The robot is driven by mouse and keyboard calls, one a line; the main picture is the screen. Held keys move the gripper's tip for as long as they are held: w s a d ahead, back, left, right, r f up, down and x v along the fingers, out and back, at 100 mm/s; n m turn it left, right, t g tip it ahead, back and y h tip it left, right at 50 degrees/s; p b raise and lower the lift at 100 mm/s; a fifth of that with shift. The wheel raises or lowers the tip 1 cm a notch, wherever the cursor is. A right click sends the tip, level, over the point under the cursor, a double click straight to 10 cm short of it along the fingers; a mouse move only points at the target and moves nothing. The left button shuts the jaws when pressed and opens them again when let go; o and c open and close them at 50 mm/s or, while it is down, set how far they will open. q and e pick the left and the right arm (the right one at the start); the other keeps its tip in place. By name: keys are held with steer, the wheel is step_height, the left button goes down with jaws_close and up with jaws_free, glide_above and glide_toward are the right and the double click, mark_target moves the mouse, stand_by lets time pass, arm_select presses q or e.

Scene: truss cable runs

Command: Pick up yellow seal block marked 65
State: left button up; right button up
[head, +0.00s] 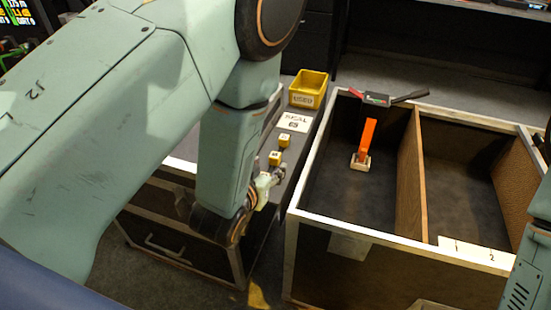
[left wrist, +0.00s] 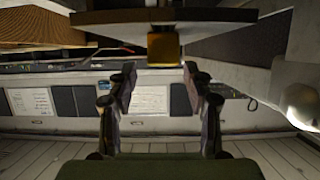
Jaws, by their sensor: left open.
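Two small yellow blocks stand on the narrow dark shelf in the head view, a far one (head: 284,140) and a nearer one (head: 274,158). Their markings are too small to read, so I cannot tell which is 65. My left gripper (head: 271,181) is just on the near side of the nearer block, partly hidden by my own wrist. In the left wrist view my left gripper (left wrist: 160,85) is open with nothing between its fingers. A yellow block (left wrist: 163,48) shows beyond the fingertips, roughly centred between them. My right gripper is not in view.
A yellow bin (head: 308,89) labelled USED and a white SEAL label (head: 293,122) are farther along the shelf. To the right is a divided open box (head: 292,188) holding an orange upright piece (head: 367,139) under a dark-handled tool (head: 377,99). A drawer cabinet (head: 170,248) stands below left.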

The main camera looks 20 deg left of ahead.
mark_target(273, 158)
arm_select(q)
steer(key=b+x, duration=0.1)
steer(key=x, duration=0.3)
steer(key=shift+w+a, duration=0.15)
steer(key=shift+a, duration=0.05)
steer(key=shift+w+f+b, duration=0.1)
steer(key=shift+w+b, duration=0.35)
steer(key=shift+w+d+f, duration=0.1)
steer(key=shift+w, duration=0.15)
steer(key=shift+s, duration=0.1)
steer(key=c, duration=1)
